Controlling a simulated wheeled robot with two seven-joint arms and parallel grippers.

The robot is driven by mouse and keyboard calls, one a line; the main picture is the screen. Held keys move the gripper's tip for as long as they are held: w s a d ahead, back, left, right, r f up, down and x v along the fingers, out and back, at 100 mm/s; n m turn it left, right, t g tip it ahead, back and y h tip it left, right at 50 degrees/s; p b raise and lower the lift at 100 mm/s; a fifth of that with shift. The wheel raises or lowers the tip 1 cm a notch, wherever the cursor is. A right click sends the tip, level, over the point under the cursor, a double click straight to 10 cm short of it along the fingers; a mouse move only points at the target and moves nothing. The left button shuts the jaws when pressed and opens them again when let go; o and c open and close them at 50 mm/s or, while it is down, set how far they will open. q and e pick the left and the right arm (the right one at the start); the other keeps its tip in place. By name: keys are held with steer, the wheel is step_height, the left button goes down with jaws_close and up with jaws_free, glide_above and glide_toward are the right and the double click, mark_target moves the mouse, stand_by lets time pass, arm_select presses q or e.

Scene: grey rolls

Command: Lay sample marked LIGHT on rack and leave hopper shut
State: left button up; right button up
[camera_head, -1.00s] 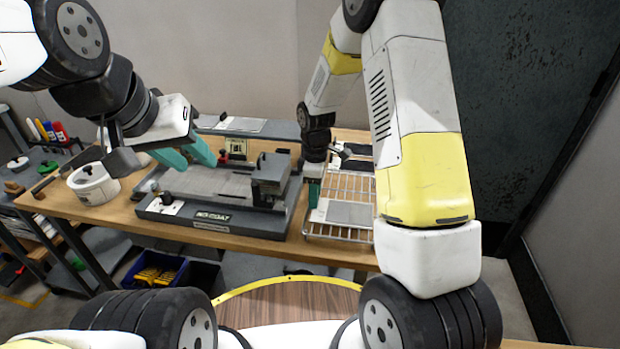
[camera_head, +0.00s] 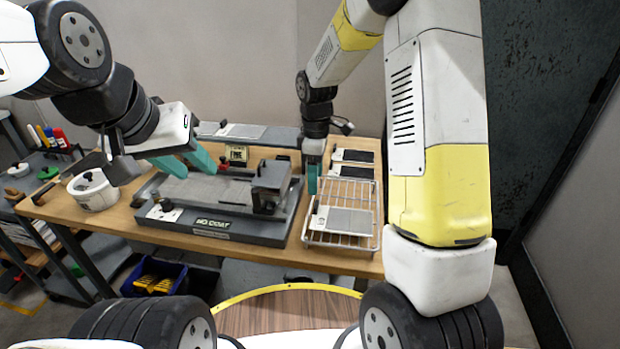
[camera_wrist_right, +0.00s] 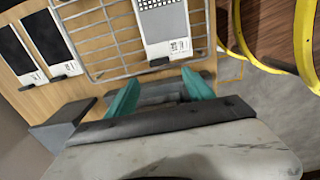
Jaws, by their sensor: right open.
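A grey sample card with a white label (camera_head: 346,221) lies flat on the wire rack (camera_head: 310,240). The right wrist view shows this card (camera_wrist_right: 163,22) on the rack's wires (camera_wrist_right: 104,45); its label is too small to read. My right gripper (camera_head: 313,178) hangs by the rack's back left corner, apart from the card. Its teal fingers are spread and empty in the right wrist view (camera_wrist_right: 160,92). My left gripper (camera_head: 186,162) has its fingers apart over the grey coating machine (camera_head: 215,228). A dark grey block (camera_head: 270,183), possibly the hopper, sits on the machine's right; I cannot tell whether it is shut.
Two dark cards with white labels (camera_head: 352,156) lie behind the rack; they also show in the right wrist view (camera_wrist_right: 50,40). A white round pot (camera_head: 92,190) stands left of the machine. A blue bin (camera_head: 153,277) is below the table.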

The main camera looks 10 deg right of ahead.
steer(key=s+d+r+m+t+y, duration=0.1)
steer(key=s+d+r+m, duration=0.2)
steer(key=r, duration=0.4)
steer(key=s+d+r+m+t, duration=0.1)
steer(key=s+r+m+t, duration=0.15)
steer(key=s+r, duration=0.4)
steer(key=s+d+r+m+t, duration=0.1)
steer(key=s+r+m, duration=0.2)
steer(key=s, duration=0.3)
steer(key=s+r+m+t+y, duration=0.1)
steer(key=s+r+m, duration=0.2)
steer(key=s+m, duration=0.2)
steer(key=shift+s+d+r+m+t, duration=0.25)
steer(key=shift+s+d+m+t, duration=0.15)
steer(key=shift+s, duration=0.65)
